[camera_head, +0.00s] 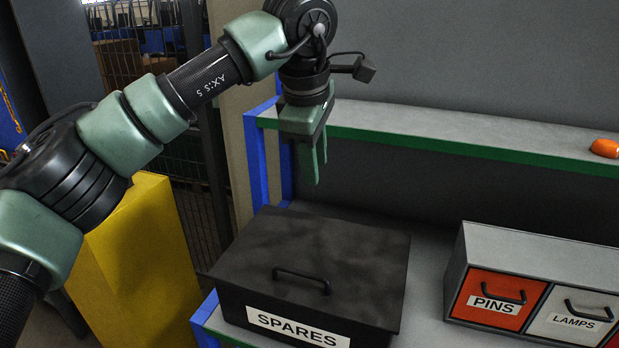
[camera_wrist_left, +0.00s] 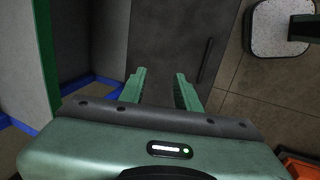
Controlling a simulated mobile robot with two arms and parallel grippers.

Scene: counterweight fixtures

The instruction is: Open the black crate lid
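The black crate (camera_head: 230,300) labelled SPARES stands on the lower grey shelf. Its dark lid (camera_head: 340,244) lies flat and shut on top, with a black bar handle (camera_head: 302,274) near the front edge. My left gripper (camera_head: 318,171) hangs above the back of the lid, clear of it, fingers pointing down. In the left wrist view its two green fingers (camera_wrist_left: 162,82) are spread apart with nothing between them. The lid (camera_wrist_left: 160,35) shows beyond them, with the handle (camera_wrist_left: 207,60) to their right. My right gripper is in neither view.
An upper shelf (camera_head: 450,138) with a green edge runs behind the crate, near the gripper. A drawer unit (camera_head: 540,255) with PINS and LAMPS drawers stands right of the crate. An orange object (camera_head: 605,148) lies on the upper shelf. A yellow block (camera_head: 145,265) stands at left.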

